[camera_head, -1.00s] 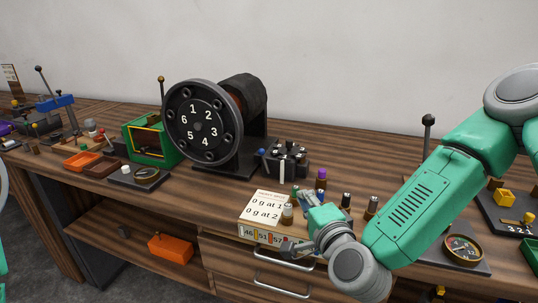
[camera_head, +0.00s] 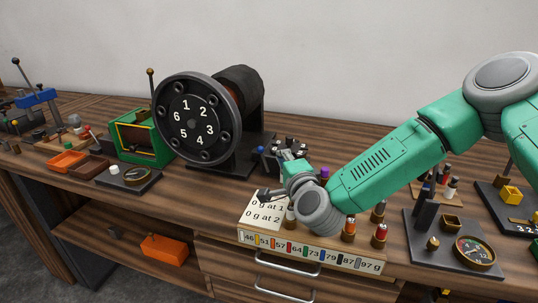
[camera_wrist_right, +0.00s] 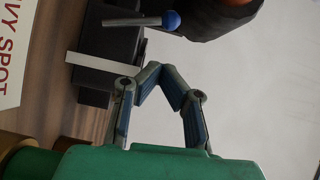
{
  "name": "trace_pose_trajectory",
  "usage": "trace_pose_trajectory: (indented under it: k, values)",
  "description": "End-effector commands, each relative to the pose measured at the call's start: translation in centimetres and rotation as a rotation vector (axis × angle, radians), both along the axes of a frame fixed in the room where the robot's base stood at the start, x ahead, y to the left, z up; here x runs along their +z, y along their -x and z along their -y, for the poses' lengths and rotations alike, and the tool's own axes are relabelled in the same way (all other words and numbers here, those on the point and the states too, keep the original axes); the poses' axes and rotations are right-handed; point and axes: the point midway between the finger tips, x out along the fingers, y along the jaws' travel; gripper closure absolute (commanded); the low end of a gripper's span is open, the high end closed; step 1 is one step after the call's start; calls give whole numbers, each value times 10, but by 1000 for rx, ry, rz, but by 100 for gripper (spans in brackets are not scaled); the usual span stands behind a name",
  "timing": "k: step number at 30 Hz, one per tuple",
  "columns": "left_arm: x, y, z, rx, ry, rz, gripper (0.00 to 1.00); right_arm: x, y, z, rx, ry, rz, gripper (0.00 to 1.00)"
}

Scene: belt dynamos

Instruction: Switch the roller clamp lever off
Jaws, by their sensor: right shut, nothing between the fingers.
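The lever is a grey rod with a blue ball knob (camera_head: 259,149), on the dark clamp block at the right of the dynamo's base. In the right wrist view the blue knob (camera_wrist_right: 171,20) and rod stand out over a black block (camera_wrist_right: 105,50). My arm and gripper hide part of the clamp block. My left gripper is out of view.
The dynamo's numbered black wheel (camera_head: 196,123) stands left of the clamp. A weight rack (camera_head: 310,253) with labelled coloured strips and several capped weights lies in front. A gauge panel (camera_head: 425,256) is at right, a green box (camera_head: 140,138) at left.

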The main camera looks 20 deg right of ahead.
Motion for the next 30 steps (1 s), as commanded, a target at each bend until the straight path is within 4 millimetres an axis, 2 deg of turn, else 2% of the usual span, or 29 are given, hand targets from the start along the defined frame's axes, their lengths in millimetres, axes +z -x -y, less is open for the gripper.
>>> trace_pose_trajectory:
  k: [3,7,20,30]
  values:
    - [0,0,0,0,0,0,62,-2,-13,-14,1,-1,0,100]
    - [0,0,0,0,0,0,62,-2,-22,-22,1,-1,0,100]
    - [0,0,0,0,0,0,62,-3,-27,-26,0,-1,-1,100]
    - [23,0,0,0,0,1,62,-1,-39,-43,3,139,-93,100]
